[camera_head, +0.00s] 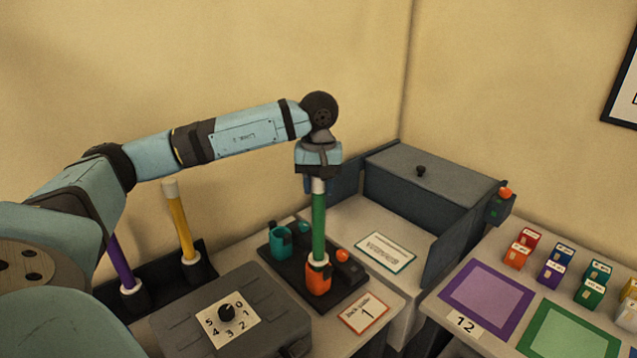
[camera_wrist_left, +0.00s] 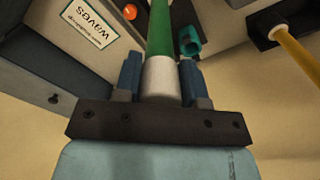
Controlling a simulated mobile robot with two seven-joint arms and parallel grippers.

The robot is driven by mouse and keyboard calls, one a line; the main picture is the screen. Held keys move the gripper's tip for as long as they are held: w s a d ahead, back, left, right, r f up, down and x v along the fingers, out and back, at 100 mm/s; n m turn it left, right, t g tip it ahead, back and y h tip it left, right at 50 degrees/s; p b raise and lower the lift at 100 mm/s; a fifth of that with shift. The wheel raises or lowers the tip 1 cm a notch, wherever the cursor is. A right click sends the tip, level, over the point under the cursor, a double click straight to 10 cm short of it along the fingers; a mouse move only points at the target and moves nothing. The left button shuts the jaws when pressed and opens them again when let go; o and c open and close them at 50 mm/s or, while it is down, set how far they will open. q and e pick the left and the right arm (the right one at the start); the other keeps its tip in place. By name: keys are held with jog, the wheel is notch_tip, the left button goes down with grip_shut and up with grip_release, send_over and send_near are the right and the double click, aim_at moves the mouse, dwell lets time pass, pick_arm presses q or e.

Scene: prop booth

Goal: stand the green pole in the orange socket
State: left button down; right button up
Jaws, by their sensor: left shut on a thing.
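The green pole (camera_head: 319,228) is upright, with its lower end at the orange socket (camera_head: 318,282) and a pale collar at the socket's mouth. I cannot tell how deep the end sits in the socket. My left gripper (camera_head: 317,184) is above, shut on the pole's pale top end. In the left wrist view the pole (camera_wrist_left: 160,28) runs away from between the blue fingers of the gripper (camera_wrist_left: 161,82). The orange socket is hidden in that view. My right gripper is not in view.
A teal socket (camera_head: 280,243) stands left of the orange one on the dark base. Purple (camera_head: 122,262) and yellow (camera_head: 181,222) poles stand in a rack at left. A grey case with a dial (camera_head: 226,312) lies in front. A dark box (camera_head: 430,185) stands behind right.

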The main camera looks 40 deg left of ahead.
pick_arm(q)
jog(key=shift+f, duration=0.4)
jog(key=c, duration=0.6)
grip_release()
notch_tip(320, 180, up, 13)
jog(key=shift+f, duration=0.1)
jog(key=shift+r, duration=0.55)
